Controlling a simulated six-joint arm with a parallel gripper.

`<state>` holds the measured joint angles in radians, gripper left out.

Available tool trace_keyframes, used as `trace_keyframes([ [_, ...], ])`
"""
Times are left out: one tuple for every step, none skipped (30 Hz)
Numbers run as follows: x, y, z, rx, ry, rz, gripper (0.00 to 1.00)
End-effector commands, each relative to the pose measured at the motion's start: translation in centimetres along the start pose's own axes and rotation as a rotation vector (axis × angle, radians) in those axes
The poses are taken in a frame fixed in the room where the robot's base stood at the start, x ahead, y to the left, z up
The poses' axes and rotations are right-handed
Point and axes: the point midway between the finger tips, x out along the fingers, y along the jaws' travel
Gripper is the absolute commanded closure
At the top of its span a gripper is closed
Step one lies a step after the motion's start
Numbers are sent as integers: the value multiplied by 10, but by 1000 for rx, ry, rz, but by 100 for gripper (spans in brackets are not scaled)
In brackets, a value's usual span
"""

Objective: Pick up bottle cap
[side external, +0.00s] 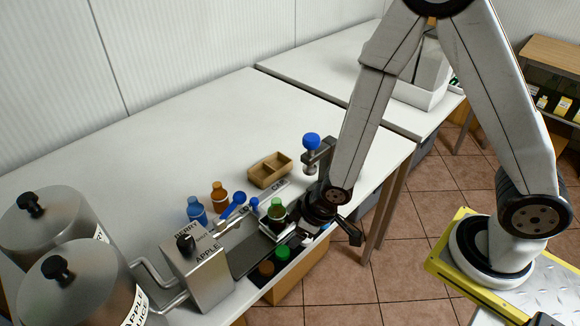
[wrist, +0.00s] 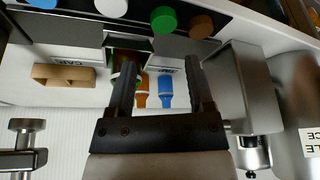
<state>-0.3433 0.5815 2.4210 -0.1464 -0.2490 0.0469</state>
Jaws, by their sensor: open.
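I cannot pick out a loose bottle cap with certainty. A small wooden two-compartment tray (side external: 284,181) stands on the table near a "CAPS" label, and no cap shows in it; it also appears in the wrist view (wrist: 64,84). A dark bottle with a green band (side external: 278,218) stands in a metal holder beside my gripper (side external: 316,214). In the wrist view my gripper (wrist: 162,65) is open, its two fingers apart. Part of the dark bottle shows by the left finger (wrist: 130,64); contact cannot be told.
Orange (side external: 218,197) and blue (side external: 196,210) bottles stand behind the metal dispenser (side external: 200,270). Green (side external: 282,252) and brown (side external: 266,268) discs sit on the dark front strip. The table's back is clear.

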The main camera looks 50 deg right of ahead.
Motion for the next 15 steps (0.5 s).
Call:
trace_keyframes([
  [3, -3, 1, -8, 2, -5, 33],
  [4, -4, 1, -12, 3, -7, 33],
  [5, -5, 1, -14, 5, -8, 33],
  [5, -5, 1, -15, 5, -9, 33],
  [5, -5, 1, -16, 6, -9, 33],
  [5, -5, 1, -16, 6, -9, 33],
  [5, -5, 1, -16, 6, -9, 33],
  [5, -5, 1, -15, 6, -9, 33],
  [6, -5, 1, -15, 6, -9, 33],
  [6, -5, 1, -15, 6, -9, 33],
  [7, -5, 1, -15, 6, -9, 33],
  [9, -5, 1, -14, 5, -9, 33],
  [10, -5, 1, -14, 5, -9, 33],
  [12, -5, 1, -14, 5, -9, 33],
  [14, -5, 1, -13, 5, -9, 33],
])
